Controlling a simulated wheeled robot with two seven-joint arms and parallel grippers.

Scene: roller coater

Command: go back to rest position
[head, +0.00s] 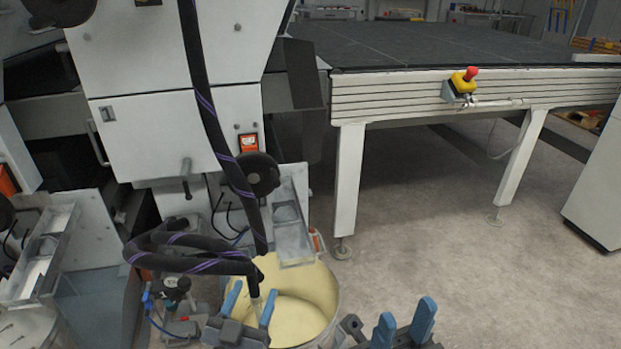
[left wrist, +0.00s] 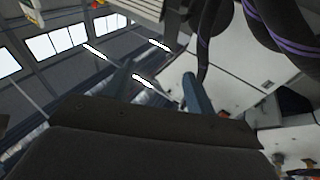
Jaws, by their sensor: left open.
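My left gripper (head: 249,303) is at the bottom centre of the head view, its two blue fingers apart, in front of the bucket of pale yellow liquid (head: 318,288). In the left wrist view its fingers (left wrist: 155,88) are also apart, with nothing held between them. A black hose with purple stripes (head: 205,110) hangs down to the bucket. Its lower end shows between the left fingers in the head view; I cannot tell whether they touch. My right gripper (head: 404,326) is at the bottom edge, right of the bucket, its blue fingers apart and empty.
The white roller coater (head: 165,120) stands at the left, with a metal tray (head: 290,220) above the bucket. A conveyor table (head: 420,95) with a red emergency button (head: 470,74) is behind. The floor (head: 450,255) at the right is clear.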

